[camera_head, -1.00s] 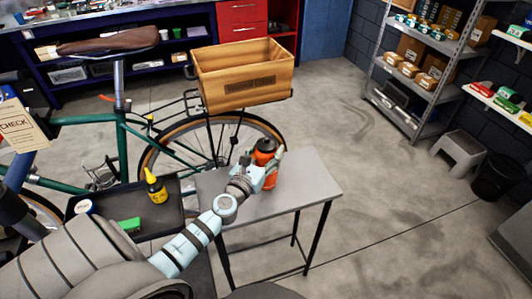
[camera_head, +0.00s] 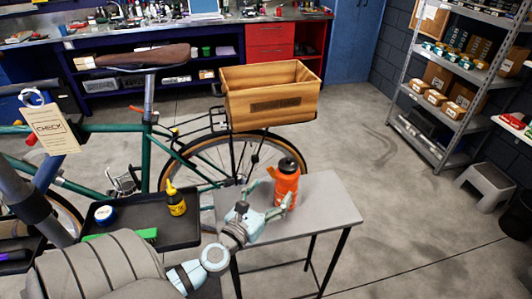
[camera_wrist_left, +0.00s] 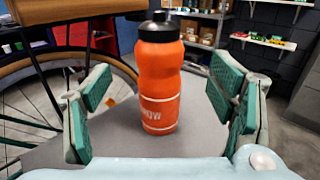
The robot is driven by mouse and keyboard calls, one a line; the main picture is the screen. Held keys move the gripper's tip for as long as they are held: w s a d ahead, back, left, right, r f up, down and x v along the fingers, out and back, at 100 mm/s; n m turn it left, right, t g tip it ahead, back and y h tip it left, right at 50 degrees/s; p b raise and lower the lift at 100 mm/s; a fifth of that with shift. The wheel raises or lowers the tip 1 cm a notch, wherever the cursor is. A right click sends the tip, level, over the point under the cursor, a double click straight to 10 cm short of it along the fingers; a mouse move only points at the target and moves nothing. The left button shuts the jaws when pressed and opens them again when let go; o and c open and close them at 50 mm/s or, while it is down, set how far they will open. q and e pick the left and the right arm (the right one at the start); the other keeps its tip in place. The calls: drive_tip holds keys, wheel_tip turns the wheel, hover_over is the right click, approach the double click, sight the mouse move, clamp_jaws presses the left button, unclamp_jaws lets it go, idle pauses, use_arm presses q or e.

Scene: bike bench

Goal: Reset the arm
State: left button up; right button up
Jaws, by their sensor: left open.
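My left gripper (camera_head: 270,196) comes in from the lower left in the head view, over the small grey table (camera_head: 330,200). Its fingers are spread open and hold nothing. An orange bottle with a black cap (camera_head: 286,183) stands upright on that table, just beyond the fingertips. In the left wrist view the bottle (camera_wrist_left: 159,80) stands between the two green-padded fingers, with visible gaps on both sides. My right gripper shows in neither view.
A green bicycle (camera_head: 150,150) with a wooden crate (camera_head: 270,105) on its rack stands behind the table. A black tray (camera_head: 150,217) with a yellow bottle (camera_head: 176,200) is left of the gripper. Grey shelving (camera_head: 445,90) stands at the right.

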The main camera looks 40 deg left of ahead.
use_arm(q)
drive_tip(key=shift+s+d, duration=0.2)
drive_tip(key=shift+s, duration=0.85)
